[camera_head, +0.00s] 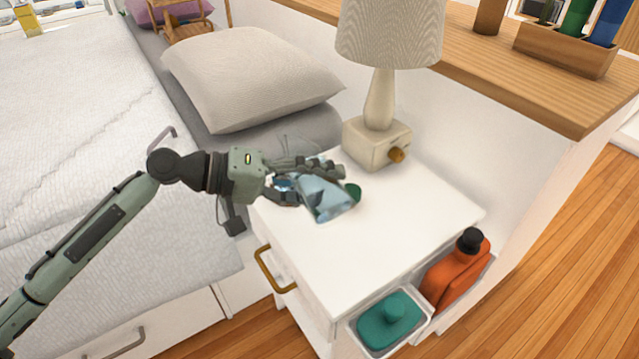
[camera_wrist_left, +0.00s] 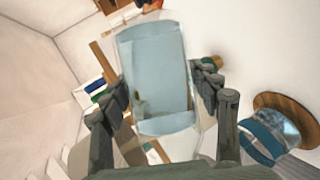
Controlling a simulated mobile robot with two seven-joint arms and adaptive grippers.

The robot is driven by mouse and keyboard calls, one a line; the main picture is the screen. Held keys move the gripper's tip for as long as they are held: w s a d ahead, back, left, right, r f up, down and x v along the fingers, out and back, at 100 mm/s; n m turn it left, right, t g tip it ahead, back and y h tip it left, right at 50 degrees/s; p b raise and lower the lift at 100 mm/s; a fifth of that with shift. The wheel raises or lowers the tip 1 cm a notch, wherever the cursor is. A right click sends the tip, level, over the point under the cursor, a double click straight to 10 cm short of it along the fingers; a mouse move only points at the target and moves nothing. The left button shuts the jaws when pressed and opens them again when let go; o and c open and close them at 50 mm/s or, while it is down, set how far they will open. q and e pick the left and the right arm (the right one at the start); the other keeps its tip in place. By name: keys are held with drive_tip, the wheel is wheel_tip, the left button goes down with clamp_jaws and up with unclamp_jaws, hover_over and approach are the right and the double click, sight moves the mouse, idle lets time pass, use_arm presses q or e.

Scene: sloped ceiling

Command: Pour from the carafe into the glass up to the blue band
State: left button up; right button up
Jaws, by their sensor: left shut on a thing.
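My left gripper (camera_head: 325,180) is shut on a clear, bluish carafe (camera_head: 328,203) and holds it tilted over the white nightstand top (camera_head: 390,235). In the left wrist view the carafe (camera_wrist_left: 158,70) fills the middle, between the two fingers (camera_wrist_left: 165,100). A clear glass with a blue band (camera_wrist_left: 268,138) shows at the right of that view, next to a round wooden piece (camera_wrist_left: 285,112), apart from the carafe. In the head view the glass is not clear to see behind the gripper. I cannot tell the liquid level in the glass. My right gripper is not in view.
A lamp (camera_head: 381,100) stands at the nightstand's back. A small green object (camera_head: 354,190) shows just past the carafe. An orange bottle (camera_head: 455,272) and a teal item (camera_head: 390,318) sit in side holders. A pillow (camera_head: 245,75) lies left. The nightstand's front right is clear.

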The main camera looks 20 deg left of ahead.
use_arm(q)
drive_tip(key=shift+r, duration=0.1)
drive_tip(key=shift+r, duration=0.2)
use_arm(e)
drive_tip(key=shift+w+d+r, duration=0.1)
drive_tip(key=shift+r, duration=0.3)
use_arm(q)
drive_tip(key=shift+r, duration=0.1)
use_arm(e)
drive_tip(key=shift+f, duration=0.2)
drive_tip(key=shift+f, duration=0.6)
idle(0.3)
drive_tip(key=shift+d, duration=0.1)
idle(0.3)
